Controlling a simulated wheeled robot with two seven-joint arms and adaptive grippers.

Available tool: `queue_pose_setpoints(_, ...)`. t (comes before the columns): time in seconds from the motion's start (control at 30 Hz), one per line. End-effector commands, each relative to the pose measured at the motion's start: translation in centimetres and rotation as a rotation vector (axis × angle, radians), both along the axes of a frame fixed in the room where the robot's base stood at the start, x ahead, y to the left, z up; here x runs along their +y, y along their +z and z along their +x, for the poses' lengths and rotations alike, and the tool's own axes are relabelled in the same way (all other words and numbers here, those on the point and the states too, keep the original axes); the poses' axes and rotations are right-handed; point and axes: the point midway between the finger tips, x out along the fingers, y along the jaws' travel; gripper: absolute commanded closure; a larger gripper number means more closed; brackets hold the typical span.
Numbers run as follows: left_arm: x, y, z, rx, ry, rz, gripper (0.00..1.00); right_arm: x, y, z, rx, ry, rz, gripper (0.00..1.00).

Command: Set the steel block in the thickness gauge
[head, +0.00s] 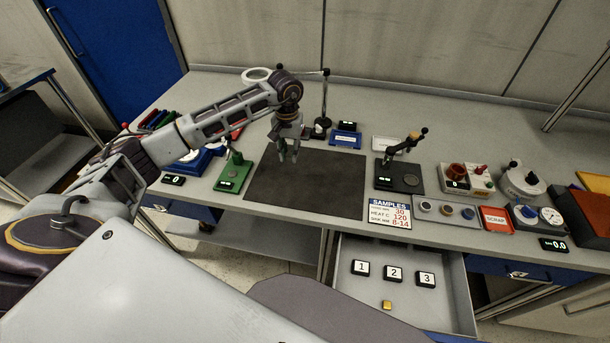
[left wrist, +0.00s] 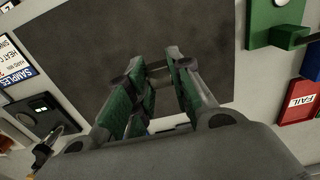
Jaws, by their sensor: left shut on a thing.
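My left gripper (head: 288,155) hangs above the dark mat (head: 300,188), fingers pointing down. In the left wrist view its green-padded fingers (left wrist: 160,80) are closed on a small dull grey block (left wrist: 157,70), which I take for the steel block; it is mostly hidden by the fingertips. No label names the thickness gauge. Candidates are a black lever device with a display (head: 400,172) right of the mat, a green device with a display (head: 233,172) left of it, and a blue device with a round white dial (head: 550,215) at the far right. My right gripper is not in view.
A SAMPLES card (head: 389,210) lies at the bench's front edge. An open drawer (head: 440,295) below holds tiles 1, 2, 3 and a small gold cube (head: 387,304). A thin upright stand (head: 323,105) is close behind the gripper. A red scrap tray (head: 496,219) lies right. The mat is clear.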

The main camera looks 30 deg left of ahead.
Motion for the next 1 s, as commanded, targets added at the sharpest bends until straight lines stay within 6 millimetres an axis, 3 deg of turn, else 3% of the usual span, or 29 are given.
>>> queue_pose_setpoints(0.5, -0.1, -5.5, 0.0, 0.002, 0.000, -0.001, 1.00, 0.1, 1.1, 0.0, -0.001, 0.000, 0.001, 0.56)
queue_pose_setpoints(1.0, 0.0, -6.4, 0.0, 0.001, 0.000, 0.000, 1.00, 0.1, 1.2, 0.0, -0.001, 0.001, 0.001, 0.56)
